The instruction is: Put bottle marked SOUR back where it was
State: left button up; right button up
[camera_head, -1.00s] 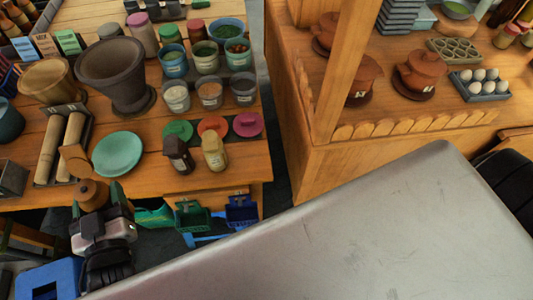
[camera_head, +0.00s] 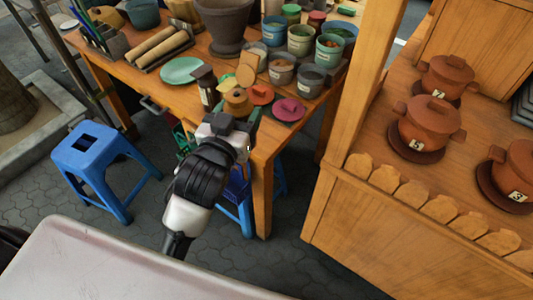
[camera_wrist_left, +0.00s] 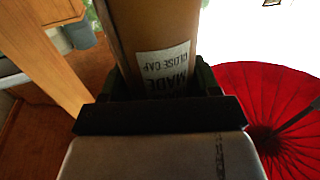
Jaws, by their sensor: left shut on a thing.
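My left gripper (camera_head: 232,124) is shut on a brown bottle (camera_head: 237,101) with a tan wooden stopper. It holds the bottle near the front edge of the wooden table (camera_head: 265,150), in line with the lids; I cannot tell whether it touches the table. In the left wrist view the bottle (camera_wrist_left: 155,30) sits between the fingers, with a white label partly reading "MADE" and "CLOSE CAP"; the word SOUR is not visible. A dark brown bottle (camera_head: 207,92) stands on the table just left of the held one. My right gripper is not in view.
An orange lid (camera_head: 262,94) and a magenta lid (camera_head: 288,109) lie right of the held bottle. Behind are several pots, including a grey one (camera_head: 282,72), and a teal plate (camera_head: 182,71). A blue stool (camera_head: 90,150) stands on the floor left. A wooden counter (camera_head: 350,215) is right.

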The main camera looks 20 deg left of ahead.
pick_arm(q)
jog(key=shift+w+d+f+m+h+b, duration=0.15)
jog(key=shift+w+f+m+h+b, duration=0.15)
jog(key=shift+w+f+b, duration=0.65)
jog(key=shift+s+r+b, duration=0.1)
jog(key=shift+r+b, duration=0.15)
jog(key=shift+b, duration=0.2)
jog(key=shift+w+d, duration=0.15)
jog(key=shift+w, duration=0.1)
jog(key=shift+w+f+b, duration=0.9)
jog(key=shift+w+f, duration=4.45)
jog(key=shift+w, duration=0.25)
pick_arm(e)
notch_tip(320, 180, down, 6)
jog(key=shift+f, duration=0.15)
pick_arm(q)
jog(key=o, duration=1)
jog(key=shift+f, duration=0.2)
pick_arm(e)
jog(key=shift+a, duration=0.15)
pick_arm(q)
jog(key=shift+r, duration=0.1)
